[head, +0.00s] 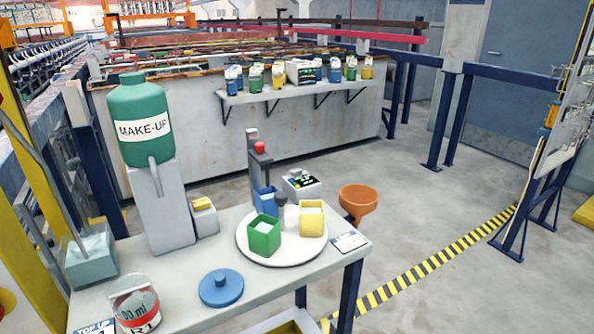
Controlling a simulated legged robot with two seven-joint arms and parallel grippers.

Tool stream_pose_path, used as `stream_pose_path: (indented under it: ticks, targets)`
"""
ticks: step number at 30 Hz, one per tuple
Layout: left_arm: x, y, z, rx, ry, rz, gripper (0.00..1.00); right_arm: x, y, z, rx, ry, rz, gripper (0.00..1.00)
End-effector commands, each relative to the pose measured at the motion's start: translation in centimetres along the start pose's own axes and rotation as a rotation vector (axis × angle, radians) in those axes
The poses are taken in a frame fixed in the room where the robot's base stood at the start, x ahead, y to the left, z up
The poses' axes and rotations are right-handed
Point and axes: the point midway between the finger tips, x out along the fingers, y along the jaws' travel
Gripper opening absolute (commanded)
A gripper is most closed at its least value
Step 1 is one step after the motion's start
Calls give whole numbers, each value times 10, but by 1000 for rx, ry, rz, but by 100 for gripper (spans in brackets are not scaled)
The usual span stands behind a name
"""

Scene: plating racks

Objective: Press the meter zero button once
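A small white box with a dark panel and small coloured marks (301,184) is at the far edge of the bench, behind the round white plate. It looks like the meter, but its buttons are too small to tell apart. A grey post with a red knob (260,148) stands to its left. Neither of my grippers is in the head view.
The bench (180,276) holds a round white plate (282,258) with green, blue and yellow cups, a blue lid (221,288), a glass beaker (135,303) and a green MAKE-UP bottle (139,117). An orange funnel (358,200) is right of the box.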

Motion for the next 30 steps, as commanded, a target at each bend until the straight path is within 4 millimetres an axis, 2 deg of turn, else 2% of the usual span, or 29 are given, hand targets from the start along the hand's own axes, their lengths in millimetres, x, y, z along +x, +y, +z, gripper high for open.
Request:
stream_pose_path:
  ticks: [1, 9, 10, 30]
  targets:
    - [0, 0, 0, 0, 0, 0, 37, 0, 0, 0, 0, 0, 0, 36]
    - [0, 0, 0, 0, 0, 0, 2, 0, 0, 0, 0, 0, 0, 36]
    - [0, 0, 0, 0, 0, 0, 0, 0, 0, 0, 0, 0, 0, 36]
    - [0, 0, 0, 0, 0, 0, 0, 0, 0, 0, 0, 0, 0, 36]
